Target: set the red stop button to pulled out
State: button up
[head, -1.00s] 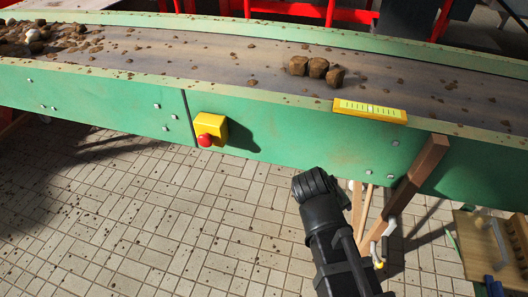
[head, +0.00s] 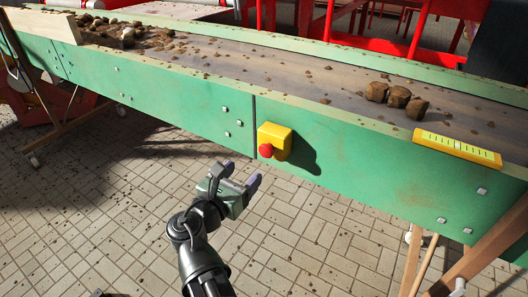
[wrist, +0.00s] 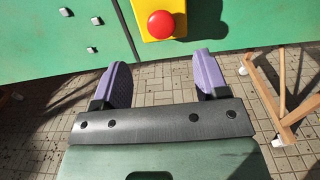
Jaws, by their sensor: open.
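The red stop button (head: 265,150) sits on a yellow box (head: 277,137) fixed to the green side panel of the conveyor. My gripper (head: 238,175) is open and empty, below and a little left of the button in the head view, apart from it. In the wrist view, the round red button (wrist: 161,24) and the yellow box (wrist: 141,9) are at the top, beyond the two purple fingers of my gripper (wrist: 165,80). I cannot tell from these frames whether the button is pressed in or pulled out.
The green conveyor panel (head: 360,165) runs across the view, with several bolts on it. Brown clods (head: 397,97) lie on the belt, near a yellow level strip (head: 458,148). Wooden legs stand at right. The tiled floor (head: 300,235) below is open.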

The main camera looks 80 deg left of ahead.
jog(key=x, duration=1)
jog(key=shift+f, duration=0.1)
jog(key=shift+d, duration=0.1)
jog(key=c, duration=1.2)
jog(key=shift+v, duration=0.75)
jog(key=shift+c, duration=0.2)
jog(key=o, duration=1.2)
jog(key=shift+s, duration=0.1)
jog(key=shift+o, duration=0.2)
send_near(264, 152)
jog(key=v, duration=0.2)
jog(key=shift+s+d, duration=0.25)
